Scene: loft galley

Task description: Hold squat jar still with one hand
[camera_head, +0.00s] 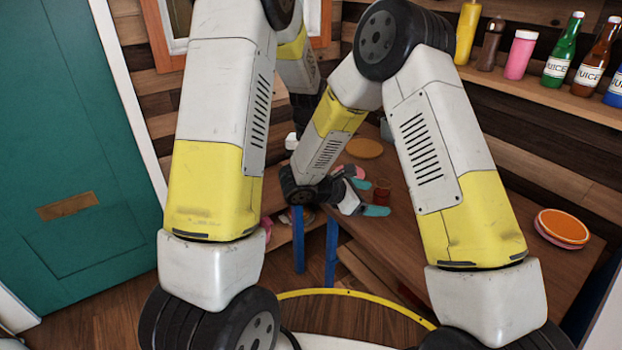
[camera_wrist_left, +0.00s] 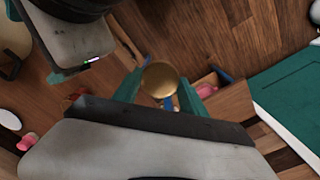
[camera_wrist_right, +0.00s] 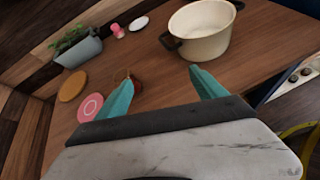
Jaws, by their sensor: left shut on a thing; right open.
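A round gold-coloured top, which I take to be the squat jar (camera_wrist_left: 160,78), shows in the left wrist view. My left gripper (camera_wrist_left: 159,84) is shut on it, with a teal finger on each side; the jar's body is mostly hidden below the top. In the head view the left fingers and the jar are hidden by my arm. My right gripper (camera_head: 374,192) is open and low over the table. In the right wrist view it (camera_wrist_right: 160,78) has nothing between its fingers. A small reddish-brown object (camera_head: 381,187) stands by the right fingers.
A cream pot (camera_wrist_right: 204,45) with dark handles stands on the wooden table (camera_wrist_right: 150,60). A pink plate (camera_wrist_right: 90,107), an orange disc (camera_wrist_right: 72,85) and a potted plant (camera_wrist_right: 78,47) lie to its left. Bottles (camera_head: 563,50) line a shelf.

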